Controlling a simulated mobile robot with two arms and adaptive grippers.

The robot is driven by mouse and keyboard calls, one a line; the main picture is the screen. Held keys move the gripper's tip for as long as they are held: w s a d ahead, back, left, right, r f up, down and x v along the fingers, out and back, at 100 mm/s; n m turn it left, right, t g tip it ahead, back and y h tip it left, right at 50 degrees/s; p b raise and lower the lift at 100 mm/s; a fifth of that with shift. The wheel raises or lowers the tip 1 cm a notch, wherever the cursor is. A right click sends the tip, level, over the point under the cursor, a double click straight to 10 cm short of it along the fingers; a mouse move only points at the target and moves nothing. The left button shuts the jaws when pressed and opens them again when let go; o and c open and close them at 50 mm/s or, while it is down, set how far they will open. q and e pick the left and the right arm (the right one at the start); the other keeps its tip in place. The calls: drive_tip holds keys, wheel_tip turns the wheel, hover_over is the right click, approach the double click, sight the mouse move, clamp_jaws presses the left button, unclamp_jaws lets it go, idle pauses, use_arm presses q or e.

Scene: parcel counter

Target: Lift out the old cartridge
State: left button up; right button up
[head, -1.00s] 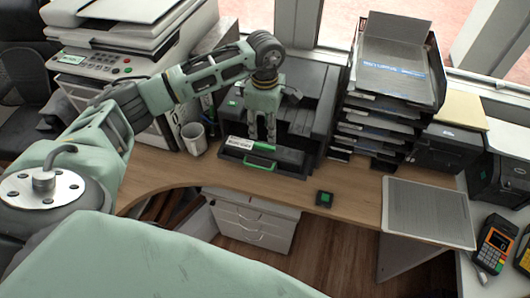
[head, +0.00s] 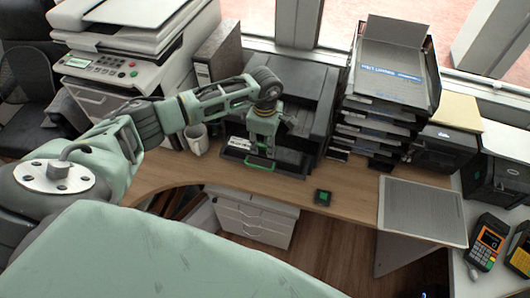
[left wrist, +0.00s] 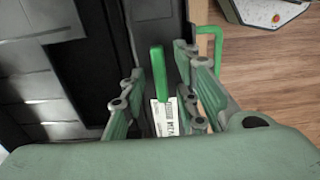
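The old cartridge, a dark block with a white printed label (head: 238,144), sits at the front tray of the black printer (head: 299,90). In the left wrist view its label (left wrist: 166,117) and a green tab (left wrist: 158,74) show between my fingers. My left gripper (head: 262,150) is down over the cartridge. In the left wrist view my left gripper (left wrist: 162,75) has its fingers apart on either side of the tab, and I see no clear grip. A green handle (head: 260,162) is on the tray's front. The cartridge's lower part is hidden. My right gripper is not in view.
A small dark box with a green mark (head: 323,197) lies on the desk in front of the printer. A mug (head: 195,138) stands left of it, and a stack of paper trays (head: 387,100) stands to the right. A grey mat (head: 422,211) lies at the desk's right end.

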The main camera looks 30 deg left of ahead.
use_arm(q)
clamp_jaws()
drive_tip(key=shift+r, duration=0.1)
idle(0.6)
